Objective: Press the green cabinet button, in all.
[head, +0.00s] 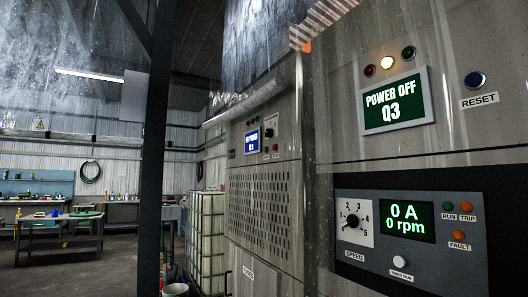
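The near grey cabinet (345,110) fills the right side in the head view. A round dark green button or lamp (409,52) sits at its top, right of a lit yellowish-white one (387,62) and a dark red one (370,70). A small green round fitting (447,206) labelled RUN is on the lower dark panel (460,265). I cannot tell which green fitting is a push button. A green display (395,101) reads POWER OFF Q3. Neither of my grippers is in view.
A blue button (475,79) is labelled RESET. The lower panel has a speed knob (352,221), a 0 A, 0 rpm display (407,219) and a white button (399,262). A second cabinet (262,205) stands farther back. A dark post (155,150) rises left of it.

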